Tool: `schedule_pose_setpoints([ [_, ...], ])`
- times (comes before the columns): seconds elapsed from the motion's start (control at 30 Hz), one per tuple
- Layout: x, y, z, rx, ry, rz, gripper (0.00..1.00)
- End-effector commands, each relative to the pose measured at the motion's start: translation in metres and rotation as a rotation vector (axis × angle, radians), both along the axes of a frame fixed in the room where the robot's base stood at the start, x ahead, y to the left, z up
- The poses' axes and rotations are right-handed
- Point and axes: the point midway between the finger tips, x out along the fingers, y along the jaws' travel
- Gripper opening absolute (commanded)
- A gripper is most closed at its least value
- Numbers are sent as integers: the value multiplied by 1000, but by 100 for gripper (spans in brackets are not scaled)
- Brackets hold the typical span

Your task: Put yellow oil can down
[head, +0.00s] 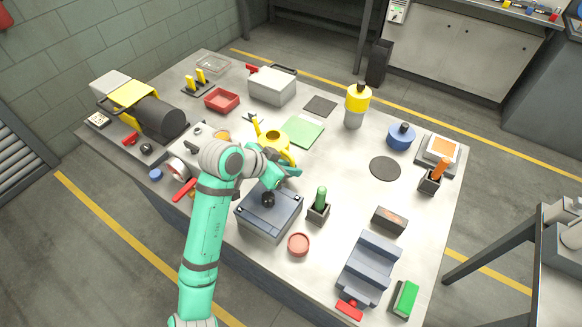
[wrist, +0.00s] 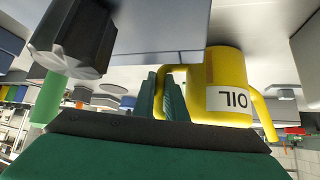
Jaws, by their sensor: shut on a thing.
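The yellow oil can (head: 273,142) is at the middle of the table in the head view, just beyond my wrist and beside a green mat (head: 305,130). In the wrist view the oil can (wrist: 222,75) appears upside down, with its "OIL" label inverted and its spout to the right. My gripper (wrist: 165,92) is shut on the can's handle, at the left of the can body in that view. In the head view my wrist partly hides the can's lower part, and I cannot tell whether its base touches the table.
A grey box (head: 268,215) and a holder with a green-handled tool (head: 319,205) stand close to my wrist. A dark square mat (head: 320,106) and a round dark mat (head: 385,168) lie bare. A yellow-topped bottle (head: 356,105) stands right of the green mat.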

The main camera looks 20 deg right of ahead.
Motion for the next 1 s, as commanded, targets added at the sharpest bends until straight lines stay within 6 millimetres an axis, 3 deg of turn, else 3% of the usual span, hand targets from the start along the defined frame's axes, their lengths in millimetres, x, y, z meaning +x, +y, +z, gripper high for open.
schedule_pose_setpoints([
  [0.73, 0, 0, -5, -2, -1, 0, 0],
  [0.77, 0, 0, -5, -2, -1, 0, 14],
  [0.83, 0, 0, -5, -2, -1, 0, 31],
  [1.0, 0, 0, -5, -1, 0, 0, 33],
])
